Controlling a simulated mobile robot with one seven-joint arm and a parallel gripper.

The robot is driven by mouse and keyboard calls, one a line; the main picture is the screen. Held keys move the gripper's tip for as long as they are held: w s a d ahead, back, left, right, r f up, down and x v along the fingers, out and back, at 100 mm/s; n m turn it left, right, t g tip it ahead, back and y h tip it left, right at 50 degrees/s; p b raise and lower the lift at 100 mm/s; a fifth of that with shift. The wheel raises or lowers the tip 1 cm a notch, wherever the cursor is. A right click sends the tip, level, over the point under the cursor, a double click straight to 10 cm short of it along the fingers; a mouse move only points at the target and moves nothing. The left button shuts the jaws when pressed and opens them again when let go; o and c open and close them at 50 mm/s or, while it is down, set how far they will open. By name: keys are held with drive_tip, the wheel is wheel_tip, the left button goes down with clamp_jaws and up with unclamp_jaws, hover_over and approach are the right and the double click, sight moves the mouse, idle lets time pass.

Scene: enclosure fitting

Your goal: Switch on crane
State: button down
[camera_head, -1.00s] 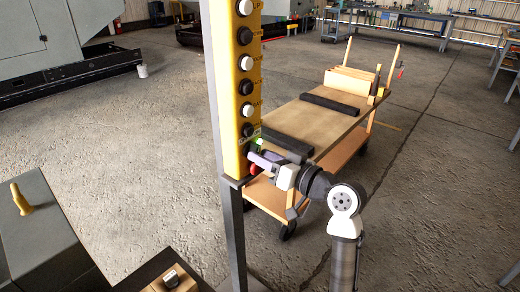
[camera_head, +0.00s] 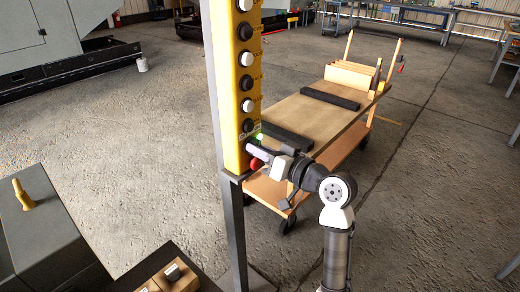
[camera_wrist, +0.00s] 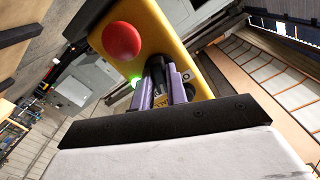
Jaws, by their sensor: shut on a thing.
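The crane control box (camera_head: 230,90) is a tall yellow panel on a grey post, with a column of black and white buttons. A round red button (camera_head: 255,163) sits near its lower end, and it fills the upper part of the wrist view (camera_wrist: 121,40). A green light (camera_head: 259,136) glows beside my gripper, and it shows in the wrist view (camera_wrist: 135,82). My gripper (camera_head: 251,151) is at the lower end of the panel. In the wrist view its purple fingers (camera_wrist: 160,88) are shut on a small black switch (camera_wrist: 157,72), whose base is partly hidden.
A wooden cart (camera_head: 310,115) with black bars stands behind the panel on the right. A grey cabinet (camera_head: 45,240) and a cardboard box (camera_head: 172,278) are at the lower left. The concrete floor between is clear.

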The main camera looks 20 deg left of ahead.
drive_tip(key=shift+m, duration=0.8)
drive_tip(key=c, duration=1.4)
unclamp_jaws()
drive_tip(key=b+v, duration=0.3)
drive_tip(key=v, duration=1.1)
drive_tip(key=shift+b, duration=0.3)
